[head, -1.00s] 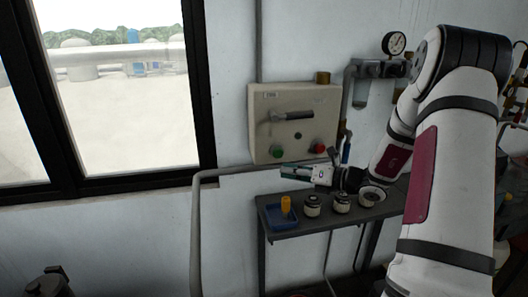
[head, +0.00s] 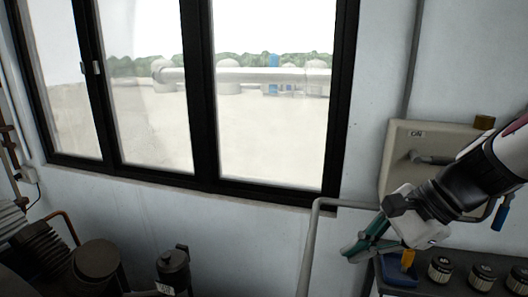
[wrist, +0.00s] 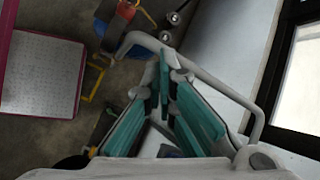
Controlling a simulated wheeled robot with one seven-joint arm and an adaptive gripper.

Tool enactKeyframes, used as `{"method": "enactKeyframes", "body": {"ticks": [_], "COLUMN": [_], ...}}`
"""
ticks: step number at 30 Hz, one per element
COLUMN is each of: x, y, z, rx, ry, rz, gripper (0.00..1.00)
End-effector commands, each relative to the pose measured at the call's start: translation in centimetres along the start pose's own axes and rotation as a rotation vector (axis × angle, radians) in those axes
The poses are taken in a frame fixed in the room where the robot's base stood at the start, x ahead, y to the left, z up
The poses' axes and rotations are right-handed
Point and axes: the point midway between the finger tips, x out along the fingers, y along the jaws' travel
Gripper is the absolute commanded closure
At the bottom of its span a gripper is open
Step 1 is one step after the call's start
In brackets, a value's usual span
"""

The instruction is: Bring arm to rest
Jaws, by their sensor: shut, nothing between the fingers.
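My arm reaches in from the right edge of the head view. My gripper (head: 362,247) is in front of the wall, left of and lower than the grey switch box (head: 400,160). Its teal-padded fingers point left and are closed with nothing between them. In the wrist view the fingertips (wrist: 164,75) come together in front of a grey bent pipe (wrist: 150,38). The arm and wrist cover much of the switch box, including its buttons.
A grey pipe (head: 310,235) runs behind the gripper. Machinery (head: 65,265) stands at lower left. A wide window (head: 265,130) fills the back wall.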

Motion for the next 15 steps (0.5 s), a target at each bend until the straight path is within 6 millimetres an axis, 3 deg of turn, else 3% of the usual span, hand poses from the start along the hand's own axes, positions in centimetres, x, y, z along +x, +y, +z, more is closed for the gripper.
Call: {"method": "enactKeyframes", "body": {"ticks": [1, 6, 15], "x": [-0.4, -2.1, -6.1], "y": [1.1, 4.9, 9.2], "z": [1.3, 3.4, 4.2], "rx": [-0.124, -0.540, -1.182], "ry": [0.047, 0.206, 0.462], "rz": [0.032, 0.153, 0.321], "gripper": [1.00, 1.00, 1.00]}}
